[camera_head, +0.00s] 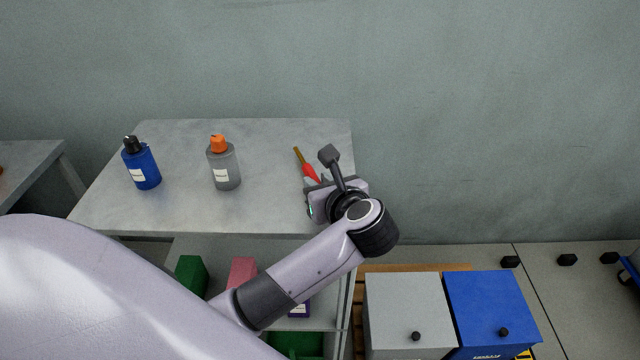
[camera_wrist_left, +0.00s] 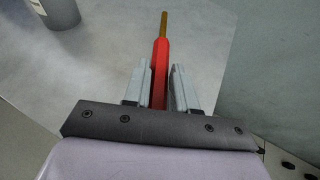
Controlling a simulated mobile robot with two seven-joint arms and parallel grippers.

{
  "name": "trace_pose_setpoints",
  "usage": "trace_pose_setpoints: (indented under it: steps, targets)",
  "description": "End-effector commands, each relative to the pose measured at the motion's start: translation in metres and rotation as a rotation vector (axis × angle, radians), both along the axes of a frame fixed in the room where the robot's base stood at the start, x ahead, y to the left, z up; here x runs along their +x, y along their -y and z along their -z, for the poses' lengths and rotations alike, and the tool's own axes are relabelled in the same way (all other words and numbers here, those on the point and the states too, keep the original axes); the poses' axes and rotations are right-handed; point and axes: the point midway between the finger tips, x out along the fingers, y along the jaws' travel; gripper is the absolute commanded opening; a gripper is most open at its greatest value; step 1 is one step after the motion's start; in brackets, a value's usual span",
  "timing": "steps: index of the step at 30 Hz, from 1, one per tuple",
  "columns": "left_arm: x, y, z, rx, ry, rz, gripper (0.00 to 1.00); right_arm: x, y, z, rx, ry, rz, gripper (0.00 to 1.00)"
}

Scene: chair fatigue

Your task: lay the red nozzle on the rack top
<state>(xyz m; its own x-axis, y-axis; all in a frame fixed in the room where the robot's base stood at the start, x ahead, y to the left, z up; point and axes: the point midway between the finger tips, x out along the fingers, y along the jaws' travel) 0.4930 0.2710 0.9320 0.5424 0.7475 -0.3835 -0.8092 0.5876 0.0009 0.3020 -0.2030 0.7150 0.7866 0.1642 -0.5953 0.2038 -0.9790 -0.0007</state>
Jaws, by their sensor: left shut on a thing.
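The red nozzle (camera_head: 310,172) has a slim brass-coloured tip and shows at the right part of the grey rack top (camera_head: 270,208). It also shows in the left wrist view (camera_wrist_left: 160,62), pointing away from the palm. My left gripper (camera_head: 314,184) is over the right side of the rack top, shut on the nozzle's red body. In the wrist view its two fingers (camera_wrist_left: 160,85) stand on either side of the body. The nozzle's rear end is hidden by the gripper. I cannot tell whether the nozzle touches the surface. My right gripper is not in view.
A blue bottle (camera_head: 142,166) and a grey bottle with an orange cap (camera_head: 223,166) stand left of the nozzle. The rack top between the grey bottle and nozzle is clear. Grey (camera_head: 400,300) and blue (camera_head: 490,300) boxes stand lower right. A wall is behind.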

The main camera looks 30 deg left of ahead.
Motion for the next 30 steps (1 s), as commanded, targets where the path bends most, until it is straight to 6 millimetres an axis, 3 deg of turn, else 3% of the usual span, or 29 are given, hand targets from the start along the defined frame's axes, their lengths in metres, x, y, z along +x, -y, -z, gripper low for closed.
trace_pose_setpoints:
  steps: [12, 13, 15, 30]
  targets:
    - [0.0001, 0.0004, 0.0079, -0.001, 0.002, 0.000, 0.00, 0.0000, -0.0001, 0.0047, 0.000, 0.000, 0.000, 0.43]
    - [0.0000, 0.0002, 0.0077, -0.001, 0.001, 0.001, 0.29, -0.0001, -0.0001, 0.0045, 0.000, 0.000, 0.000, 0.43]
    - [0.0001, 0.0001, 0.0063, -0.001, 0.001, 0.001, 0.52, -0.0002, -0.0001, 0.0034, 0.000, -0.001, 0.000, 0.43]
    - [0.0005, 0.0019, 0.0008, -0.002, 0.000, 0.001, 0.52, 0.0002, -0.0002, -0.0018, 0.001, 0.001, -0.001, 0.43]
